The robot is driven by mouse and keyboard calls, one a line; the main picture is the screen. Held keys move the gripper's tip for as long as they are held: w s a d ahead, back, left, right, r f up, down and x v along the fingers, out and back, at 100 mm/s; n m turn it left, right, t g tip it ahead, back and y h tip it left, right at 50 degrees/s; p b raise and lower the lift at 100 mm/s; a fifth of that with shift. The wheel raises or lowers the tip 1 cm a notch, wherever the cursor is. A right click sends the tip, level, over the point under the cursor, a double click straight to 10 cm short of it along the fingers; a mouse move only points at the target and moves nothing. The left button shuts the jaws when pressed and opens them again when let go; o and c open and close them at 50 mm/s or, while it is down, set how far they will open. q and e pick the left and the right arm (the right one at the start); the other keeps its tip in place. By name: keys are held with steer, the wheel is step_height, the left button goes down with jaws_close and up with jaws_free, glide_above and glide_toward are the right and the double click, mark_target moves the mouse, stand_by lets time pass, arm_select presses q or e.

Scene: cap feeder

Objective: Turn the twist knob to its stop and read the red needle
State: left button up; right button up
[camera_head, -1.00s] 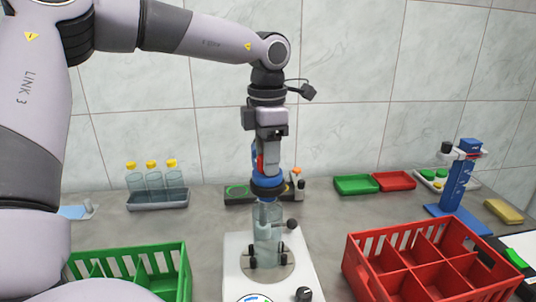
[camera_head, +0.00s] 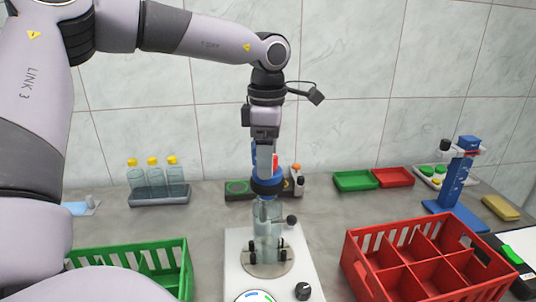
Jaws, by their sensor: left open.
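My left gripper (camera_head: 267,192) points straight down over the top of a clear bottle (camera_head: 266,228), with blue and black parts around its lower end. It is open; its fingertips are partly hidden. The bottle stands upright between dark clamps on a round plate of the white station (camera_head: 236,262). A black twist knob (camera_head: 303,291) sits at the station's front right. Part of a round dial (camera_head: 256,297) with a coloured arc shows at the bottom edge; I cannot see the red needle. My right gripper is not in view.
A green crate (camera_head: 185,262) is left of the station and a divided red crate (camera_head: 352,262) is right. Several yellow-capped bottles (camera_head: 152,180) stand in a tray behind. Small green (camera_head: 354,181) and red (camera_head: 394,177) trays and a blue stand (camera_head: 455,185) are at the back right.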

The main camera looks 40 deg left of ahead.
arm_select(q)
steer(key=shift+r+p, duration=1.7)
steer(key=shift+r, duration=1.85)
